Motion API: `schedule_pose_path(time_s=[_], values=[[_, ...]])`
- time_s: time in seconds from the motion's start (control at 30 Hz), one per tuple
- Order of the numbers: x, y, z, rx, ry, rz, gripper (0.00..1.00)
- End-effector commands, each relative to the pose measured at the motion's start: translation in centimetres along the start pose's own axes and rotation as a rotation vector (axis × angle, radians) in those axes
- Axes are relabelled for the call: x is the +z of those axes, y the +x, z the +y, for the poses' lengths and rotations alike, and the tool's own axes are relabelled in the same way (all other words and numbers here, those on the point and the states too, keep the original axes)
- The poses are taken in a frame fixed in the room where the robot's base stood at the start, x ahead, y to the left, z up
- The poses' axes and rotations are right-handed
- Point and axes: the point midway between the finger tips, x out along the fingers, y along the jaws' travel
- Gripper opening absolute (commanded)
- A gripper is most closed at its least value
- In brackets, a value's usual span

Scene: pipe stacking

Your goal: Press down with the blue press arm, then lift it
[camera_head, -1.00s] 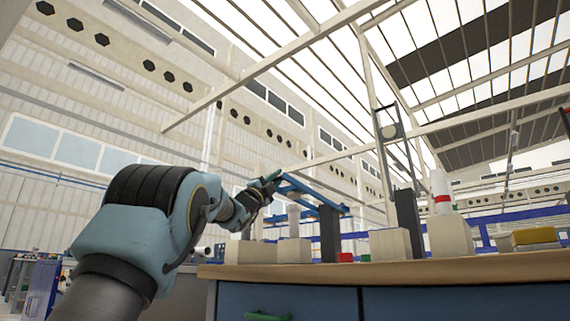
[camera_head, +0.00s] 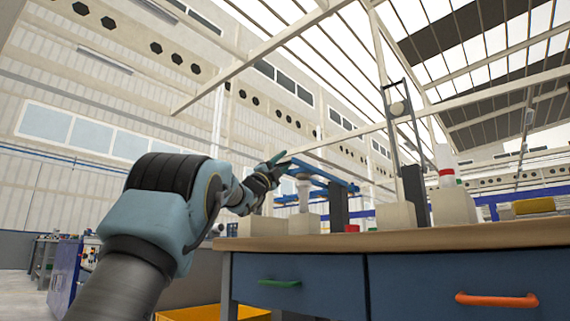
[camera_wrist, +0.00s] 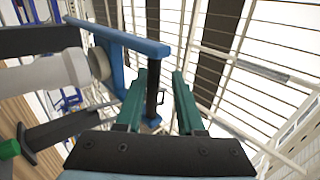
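The blue press arm (camera_head: 325,178) slopes down to the right in the head view, at the top of a dark post (camera_head: 339,208). A pale pipe (camera_head: 303,195) stands upright on a beige block below it. My gripper (camera_head: 280,160) is at the press arm's left end. In the wrist view, the blue press arm (camera_wrist: 118,36) crosses the upper left, and the pale pipe (camera_wrist: 45,72) lies to its left. My green gripper fingers (camera_wrist: 167,75) are apart, with background visible between them. A dark rod (camera_wrist: 152,88) shows beside the left finger; contact is unclear.
The wooden table top (camera_head: 400,239) has blue drawers below, with a green handle (camera_head: 279,283) and an orange handle (camera_head: 497,299). More beige blocks (camera_head: 396,216), a white pipe with a red band (camera_head: 446,165) and a yellow item (camera_head: 533,206) stand to the right.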

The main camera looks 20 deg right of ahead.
Motion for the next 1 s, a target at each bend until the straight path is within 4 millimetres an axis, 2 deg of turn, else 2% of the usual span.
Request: schedule_pose_path(time_s=[0.07, 0.33, 0.47, 1.0], values=[[0.0, 0.0, 0.2, 0.002, -0.001, 0.0, 0.47], [-0.1, -0.1, 0.5, 0.007, -0.004, 0.0, 0.47], [-0.1, -0.8, 0.5, 0.008, -0.005, 0.0, 0.47], [0.0, -9.2, 0.2, 0.007, -0.003, -0.002, 0.47]])
